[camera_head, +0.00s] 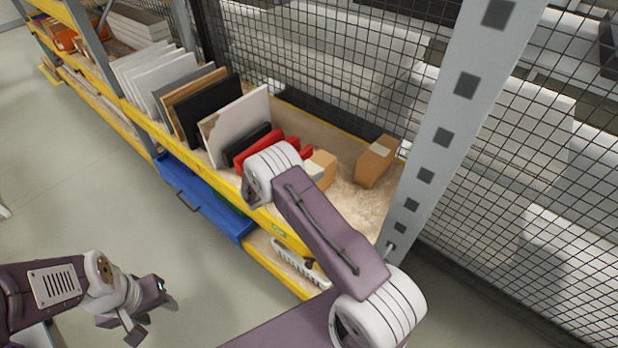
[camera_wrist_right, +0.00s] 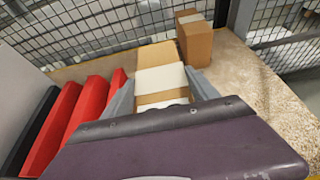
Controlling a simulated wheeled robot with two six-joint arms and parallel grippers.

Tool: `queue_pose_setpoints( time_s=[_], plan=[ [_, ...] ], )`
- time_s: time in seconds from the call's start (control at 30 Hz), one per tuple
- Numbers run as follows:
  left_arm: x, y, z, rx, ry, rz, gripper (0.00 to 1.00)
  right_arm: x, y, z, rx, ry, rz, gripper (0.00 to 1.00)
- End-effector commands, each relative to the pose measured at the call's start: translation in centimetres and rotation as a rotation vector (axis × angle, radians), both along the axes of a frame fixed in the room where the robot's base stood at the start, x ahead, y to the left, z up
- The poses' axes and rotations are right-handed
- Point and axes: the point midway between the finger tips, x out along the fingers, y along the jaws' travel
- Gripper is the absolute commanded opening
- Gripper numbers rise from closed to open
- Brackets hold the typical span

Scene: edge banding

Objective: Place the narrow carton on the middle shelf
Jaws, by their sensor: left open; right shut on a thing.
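A cardboard carton with a white label, which I take to be the narrow carton (camera_wrist_right: 161,77), is between the two grey fingers of my right gripper (camera_wrist_right: 160,92). In the head view the narrow carton (camera_head: 322,167) shows partly behind my right wrist, inside the shelf bay. I cannot tell whether its underside touches the middle shelf (camera_head: 345,192). My right gripper is shut on it; its fingers are mostly hidden in the head view. My left gripper (camera_head: 152,312) is open and empty, low over the floor at the lower left.
Another carton (camera_head: 377,161) stands on the shelf to the right, near the grey upright (camera_head: 440,130). Wire mesh closes the back. A blue drawer (camera_head: 205,198) is below.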

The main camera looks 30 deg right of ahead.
Motion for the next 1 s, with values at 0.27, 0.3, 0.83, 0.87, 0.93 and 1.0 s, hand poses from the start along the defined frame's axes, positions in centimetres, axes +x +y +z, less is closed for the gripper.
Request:
queue_pose_setpoints(
  time_s=[0.27,0.3,0.83,0.87,0.93,1.0],
  plan=[
    [0.0,0.0,0.8,0.000,0.000,0.000,0.46,0.0,0.0,-2.9,-0.003,0.001,0.001,0.00],
    [0.0,0.0,0.9,0.000,0.000,0.000,0.46,0.0,0.0,-3.4,-0.002,0.000,0.000,0.00],
    [0.0,0.0,0.5,0.000,0.000,0.000,0.46,0.0,0.0,-4.3,0.000,-0.001,0.000,0.90],
    [0.0,0.0,0.5,0.000,0.000,0.000,0.46,0.0,0.0,-4.3,0.000,-0.001,0.000,0.90],
    [0.0,0.0,0.5,0.000,0.000,0.000,0.46,0.0,0.0,-4.3,0.000,-0.001,0.000,0.90],
    [0.0,0.0,0.5,0.000,0.000,0.000,0.46,0.0,0.0,-4.3,0.000,-0.001,0.000,0.90]
  ],
)
